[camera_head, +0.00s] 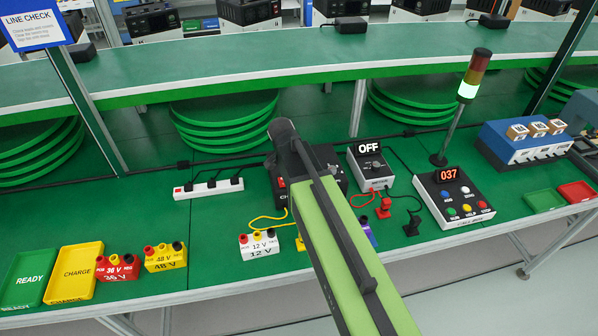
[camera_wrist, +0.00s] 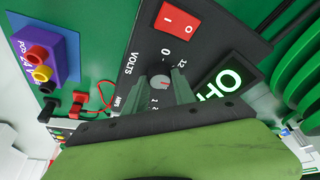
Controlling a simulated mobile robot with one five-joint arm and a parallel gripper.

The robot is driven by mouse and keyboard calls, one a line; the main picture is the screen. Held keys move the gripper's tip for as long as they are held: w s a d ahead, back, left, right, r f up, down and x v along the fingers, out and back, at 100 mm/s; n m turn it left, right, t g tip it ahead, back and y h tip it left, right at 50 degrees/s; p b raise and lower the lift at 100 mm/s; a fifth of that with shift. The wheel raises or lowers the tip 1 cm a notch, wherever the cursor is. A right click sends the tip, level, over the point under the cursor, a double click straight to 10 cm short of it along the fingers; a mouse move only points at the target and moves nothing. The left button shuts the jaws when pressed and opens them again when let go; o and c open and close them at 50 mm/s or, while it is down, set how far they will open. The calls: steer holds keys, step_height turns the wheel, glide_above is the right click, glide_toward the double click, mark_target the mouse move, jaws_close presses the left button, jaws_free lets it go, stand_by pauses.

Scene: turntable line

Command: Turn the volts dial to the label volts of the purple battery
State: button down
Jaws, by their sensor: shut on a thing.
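The volts dial (camera_wrist: 160,82) is a small grey knob on a dark panel marked VOLTS in the wrist view. My gripper (camera_wrist: 168,92) is shut on it, with a finger on either side. Numbers ring the dial, partly covered by the fingers; I cannot tell which one it points to. The purple battery (camera_wrist: 62,42) stands at upper left in the wrist view, with red, yellow and black terminals; its label seems to read 24. In the head view my arm hides most of the purple battery (camera_head: 367,232) and of the dark supply box (camera_head: 330,160).
A red rocker switch (camera_wrist: 176,20) is beside the dial. A meter (camera_head: 370,160) reading OFF stands right of the box. Red and black clips with leads lie near it. White, yellow and red batteries stand to the left. A button console (camera_head: 452,195) shows 037.

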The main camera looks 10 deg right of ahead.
steer(key=shift+m, duration=0.3)
steer(key=c, duration=1)
jaws_free()
steer(key=shift+s, duration=0.1)
steer(key=shift+c, duration=0.2)
steer(key=p+v, duration=1.6)
steer(key=v, duration=0.1)
steer(key=shift+r, duration=0.2)
steer(key=shift+a, duration=0.15)
